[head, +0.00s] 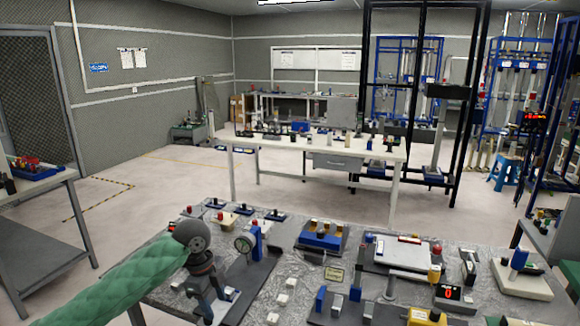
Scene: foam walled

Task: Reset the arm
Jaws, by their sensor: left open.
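My left arm (125,280), in a green quilted sleeve, comes in from the lower left and ends in a dark grey wrist joint. My left gripper (218,301) hangs from that wrist, pointing down over the left part of the speckled grey workbench (265,308). It is open, and I see nothing held in it. I cannot tell whether its fingertips touch the bench. My right arm and gripper are not in view.
A round gauge (243,245) on a blue-posted fixture stands close beside my left gripper. White blocks (281,299), a blue fixture (322,236) and a digital-display device (453,293) crowd the bench. A white table (345,151) stands behind, across open floor.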

